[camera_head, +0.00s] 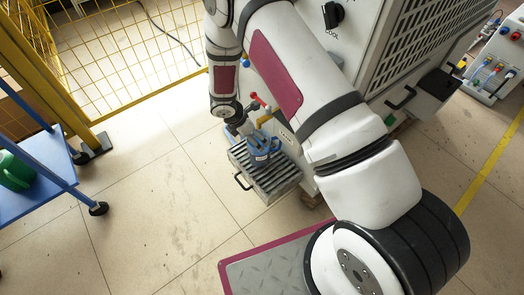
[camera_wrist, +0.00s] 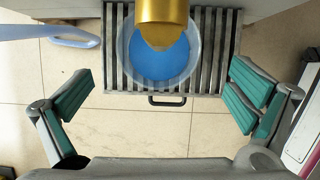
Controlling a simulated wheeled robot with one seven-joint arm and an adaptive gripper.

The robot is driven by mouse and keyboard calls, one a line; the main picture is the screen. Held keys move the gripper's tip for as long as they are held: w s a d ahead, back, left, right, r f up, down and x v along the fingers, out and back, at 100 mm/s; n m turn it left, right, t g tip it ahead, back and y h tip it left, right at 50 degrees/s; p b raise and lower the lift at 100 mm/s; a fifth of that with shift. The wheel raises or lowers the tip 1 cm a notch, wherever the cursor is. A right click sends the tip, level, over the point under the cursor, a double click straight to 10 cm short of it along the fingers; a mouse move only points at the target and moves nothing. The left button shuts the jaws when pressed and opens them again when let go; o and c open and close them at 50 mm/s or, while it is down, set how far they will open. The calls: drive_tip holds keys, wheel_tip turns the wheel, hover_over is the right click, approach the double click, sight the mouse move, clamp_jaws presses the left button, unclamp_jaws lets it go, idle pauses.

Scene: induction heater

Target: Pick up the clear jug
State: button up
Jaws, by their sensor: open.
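The clear jug (camera_wrist: 126,58) looks like a round translucent tub with blue inside. In the wrist view it stands on a slatted grate (camera_wrist: 221,72) at the top middle, partly hidden by a brass spout (camera_wrist: 161,20) above it. In the head view a blue vessel (camera_head: 262,152), which seems to be the jug, is on the grate against the machine. My gripper (camera_wrist: 160,80) is open and empty, its teal-padded fingers wide apart on the left and right. The jug lies between and beyond the fingertips, with no contact visible. My arm partly hides the gripper in the head view.
The grey machine (camera_head: 342,65) stands behind the grate, with a red-handled valve (camera_head: 258,100) above the jug. A yellow mesh fence (camera_head: 120,50) is at the back left. A blue trolley (camera_head: 30,190) stands at the left. The tiled floor before the grate is clear.

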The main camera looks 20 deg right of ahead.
drive_tip(key=b+x, duration=0.2)
drive_tip(key=x, duration=0.3)
drive_tip(key=shift+f, duration=0.25)
drive_tip(key=shift+w, duration=0.1)
drive_tip(key=c, duration=2)
drive_tip(key=shift+o, duration=0.2)
drive_tip(key=shift+r, duration=0.1)
